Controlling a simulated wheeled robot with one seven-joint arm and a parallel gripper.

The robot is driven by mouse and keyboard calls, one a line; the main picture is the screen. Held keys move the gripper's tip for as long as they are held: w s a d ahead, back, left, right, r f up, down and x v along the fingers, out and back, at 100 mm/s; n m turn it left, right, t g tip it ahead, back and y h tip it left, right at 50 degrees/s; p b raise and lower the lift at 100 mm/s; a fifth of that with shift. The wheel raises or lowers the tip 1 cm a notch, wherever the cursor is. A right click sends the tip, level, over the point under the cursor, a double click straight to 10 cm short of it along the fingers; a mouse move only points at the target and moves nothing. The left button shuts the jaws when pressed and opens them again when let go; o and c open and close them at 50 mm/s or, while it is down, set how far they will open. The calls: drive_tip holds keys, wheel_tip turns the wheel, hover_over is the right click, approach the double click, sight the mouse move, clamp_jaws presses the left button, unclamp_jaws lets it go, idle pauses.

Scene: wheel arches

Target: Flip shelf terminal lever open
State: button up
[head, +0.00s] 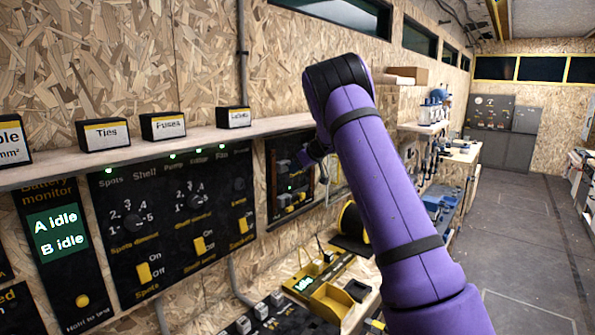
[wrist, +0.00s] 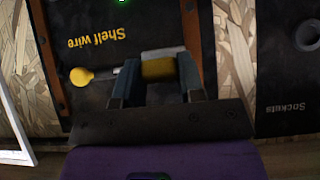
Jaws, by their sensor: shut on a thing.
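The dark terminal panel (head: 276,188) is on the wall at the centre of the head view, under the shelf. In the wrist view it carries the upside-down label "Shelf wire" (wrist: 97,38). My gripper (wrist: 157,64) is at this panel, with a finger on each side of a yellow lever piece (wrist: 158,71) that has a pale grey edge. It is shut on this piece. A yellow round knob (wrist: 82,78) on a short rod lies left of the fingers. In the head view my arm hides part of the panel, and the lever's angle is hard to tell.
A shelf (head: 130,150) with small labelled boxes runs above the panels. A switch panel (head: 175,220) is to the left. A workbench with a yellow tray (head: 331,303) and a dark spool (head: 352,225) lie below. The floor (head: 530,240) at right is clear.

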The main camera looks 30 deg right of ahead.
drive_tip(key=shift+r+g, duration=0.3)
drive_tip(key=shift+g, duration=0.2)
drive_tip(key=shift+r+h, duration=0.1)
drive_tip(key=shift+h, duration=0.2)
drive_tip(key=o, duration=0.9)
drive_tip(key=shift+o, duration=0.2)
drive_tip(key=v, duration=1)
drive_tip(key=shift+r, duration=0.35)
drive_tip(key=shift+s+d, duration=0.1)
drive_tip(key=shift+d, duration=0.05)
